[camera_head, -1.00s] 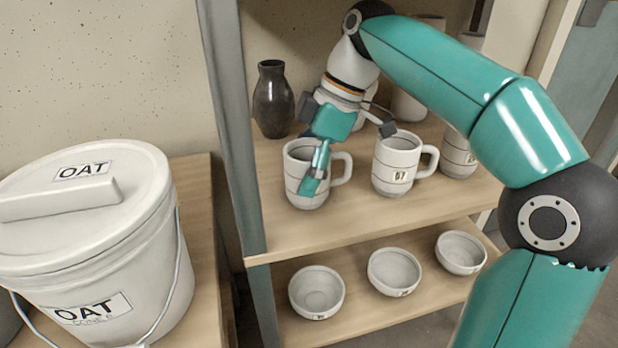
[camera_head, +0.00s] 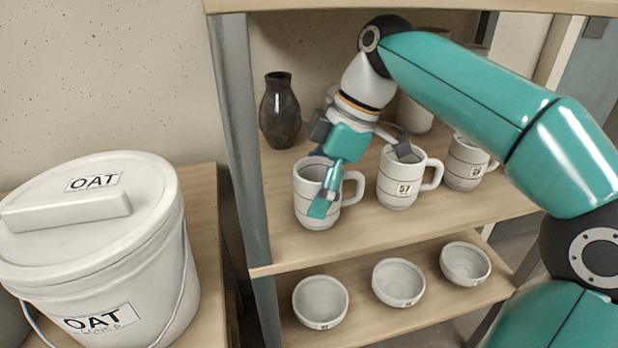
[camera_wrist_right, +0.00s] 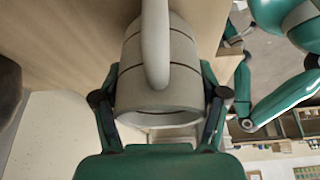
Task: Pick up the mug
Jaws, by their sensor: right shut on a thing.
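The white mug (camera_head: 309,207) with dark bands stands upright at the left front of the upper shelf, its handle to the right. My right gripper (camera_head: 322,197) is shut on this mug, with a teal finger across its front. Part of the mug's rim and wall is hidden behind the finger. In the right wrist view the mug (camera_wrist_right: 160,90) sits between the two fingers, its handle towards the camera. I cannot tell whether its base touches the shelf. My left gripper is not in view.
A mug labelled 57 (camera_head: 400,192) stands close to the right, another mug (camera_head: 465,165) beyond it. A dark vase (camera_head: 280,112) is behind. Bowls (camera_head: 398,285) sit on the lower shelf (camera_head: 375,325). A shelf post (camera_head: 240,140) and an OAT bucket (camera_head: 100,250) are left.

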